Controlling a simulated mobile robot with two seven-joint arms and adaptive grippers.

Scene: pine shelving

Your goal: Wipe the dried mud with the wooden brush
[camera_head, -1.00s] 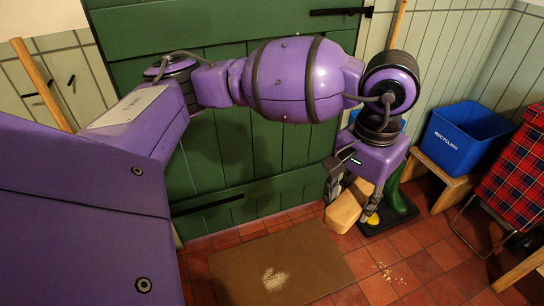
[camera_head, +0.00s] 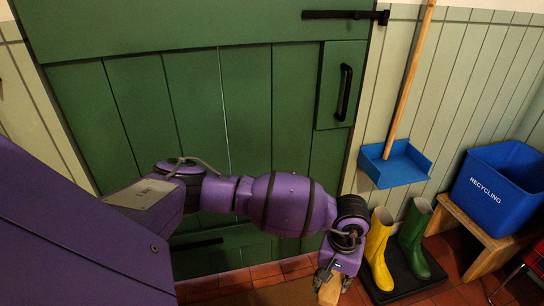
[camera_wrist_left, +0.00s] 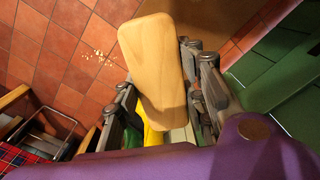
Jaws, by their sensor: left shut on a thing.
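My left gripper (camera_head: 335,282) is low in front of the green door and is shut on the wooden brush (camera_head: 328,292). In the left wrist view the brush (camera_wrist_left: 150,55) is a pale, smooth wooden block held between the two fingers of the gripper (camera_wrist_left: 162,88); its bristles are hidden. Pale dried crumbs (camera_wrist_left: 98,55), seemingly the dried mud, lie scattered on the red tiles in the left wrist view, apart from the brush. The head view cuts off most of the floor, and no mud shows there. My right gripper is not in view.
A brown mat (camera_head: 285,295) lies before the green door (camera_head: 250,105).

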